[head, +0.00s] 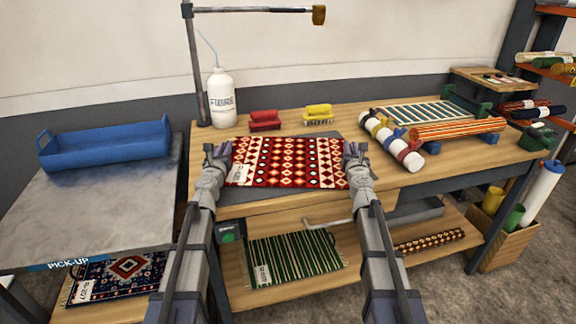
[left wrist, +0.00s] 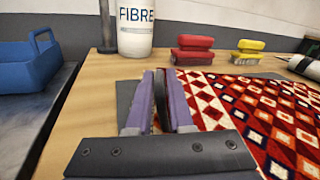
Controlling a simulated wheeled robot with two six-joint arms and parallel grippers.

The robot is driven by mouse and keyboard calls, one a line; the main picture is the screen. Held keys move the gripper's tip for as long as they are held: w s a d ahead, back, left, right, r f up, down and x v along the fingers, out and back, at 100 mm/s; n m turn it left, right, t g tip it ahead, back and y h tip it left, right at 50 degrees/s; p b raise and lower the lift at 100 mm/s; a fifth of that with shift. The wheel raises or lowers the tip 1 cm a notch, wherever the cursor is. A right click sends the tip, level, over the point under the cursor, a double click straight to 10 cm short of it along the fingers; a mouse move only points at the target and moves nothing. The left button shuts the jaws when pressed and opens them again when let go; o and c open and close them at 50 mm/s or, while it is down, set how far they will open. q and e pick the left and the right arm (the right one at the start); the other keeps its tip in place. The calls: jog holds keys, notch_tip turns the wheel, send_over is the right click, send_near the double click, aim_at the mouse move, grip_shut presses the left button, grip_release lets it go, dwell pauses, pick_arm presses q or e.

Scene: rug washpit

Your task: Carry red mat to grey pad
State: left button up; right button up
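The red mat (head: 290,160), patterned with white and dark diamonds and carrying a white label, lies spread out flat on the workbench. The grey pad (head: 352,134) shows as dark margins under and around the mat; it also shows in the left wrist view (left wrist: 125,97). My left gripper (head: 218,152) is at the mat's left edge. In the left wrist view its purple fingers (left wrist: 160,98) stand close together with a dark strip between them, and the mat (left wrist: 270,115) is just to their right. My right gripper (head: 355,150) is at the mat's right edge. Whether either grips the mat is unclear.
A white bottle (head: 221,97), a red brush (head: 265,120) and a yellow brush (head: 318,115) stand behind the mat. Rolled rugs (head: 458,129) lie to the right. A blue tray (head: 105,147) sits on the left table. A green striped mat (head: 293,258) lies on the lower shelf.

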pick_arm(q)
jog(key=o, duration=0.3)
pick_arm(e)
jog(key=o, duration=0.3)
jog(key=shift+r, duration=0.1)
pick_arm(q)
jog(key=shift+o, duration=0.2)
jog(key=shift+s, duration=0.1)
pick_arm(e)
jog(key=shift+o, duration=0.2)
pick_arm(q)
jog(key=s, duration=1.2)
jog(key=shift+a, duration=0.35)
jog(key=shift+w, duration=0.1)
pick_arm(e)
jog(key=s, duration=1.2)
jog(key=shift+s+a, duration=0.1)
jog(key=shift+a, duration=0.2)
